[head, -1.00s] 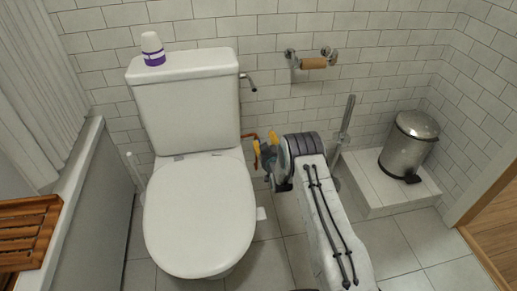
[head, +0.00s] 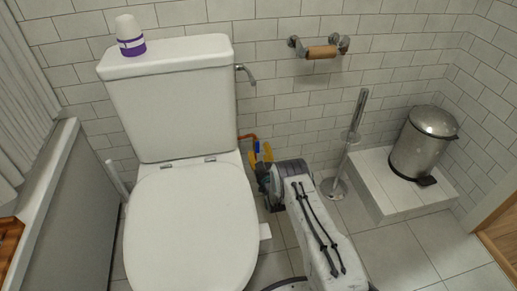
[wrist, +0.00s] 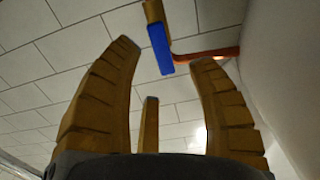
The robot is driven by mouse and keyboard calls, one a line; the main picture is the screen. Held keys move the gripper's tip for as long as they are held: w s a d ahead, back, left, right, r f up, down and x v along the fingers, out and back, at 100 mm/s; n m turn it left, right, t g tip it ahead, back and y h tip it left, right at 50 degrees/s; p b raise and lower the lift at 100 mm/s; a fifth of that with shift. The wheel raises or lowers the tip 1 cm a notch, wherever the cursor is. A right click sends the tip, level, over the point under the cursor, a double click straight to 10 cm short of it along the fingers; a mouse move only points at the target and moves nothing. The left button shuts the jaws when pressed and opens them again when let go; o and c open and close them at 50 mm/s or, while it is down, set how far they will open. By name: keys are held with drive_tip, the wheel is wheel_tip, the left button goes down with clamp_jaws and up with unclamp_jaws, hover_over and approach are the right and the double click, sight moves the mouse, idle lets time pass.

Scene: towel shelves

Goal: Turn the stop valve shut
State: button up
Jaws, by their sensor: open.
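The stop valve shows in the wrist view as a blue lever handle (wrist: 161,48) on a brass body (wrist: 153,12), with a copper pipe (wrist: 205,54) running right from it. In the head view the blue handle (head: 257,147) is small, beside the toilet tank near the wall, below the copper pipe (head: 247,136). My gripper (wrist: 165,55) is open, with yellow ridged fingers. The handle appears between the fingertips and just beyond them; I cannot tell whether they touch. In the head view my gripper (head: 262,155) points toward the wall and partly hides the valve.
The toilet (head: 190,225) stands close on the left of my arm. A brush on a stand (head: 356,120) is to the right, and a steel bin (head: 424,143) sits on a tiled step (head: 388,200). A paper holder (head: 320,51) is on the wall above.

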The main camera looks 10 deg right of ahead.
sight(257, 145)
drive_tip(key=shift+w+b, duration=1.9)
drive_tip(key=shift+w, duration=0.5)
clamp_jaws()
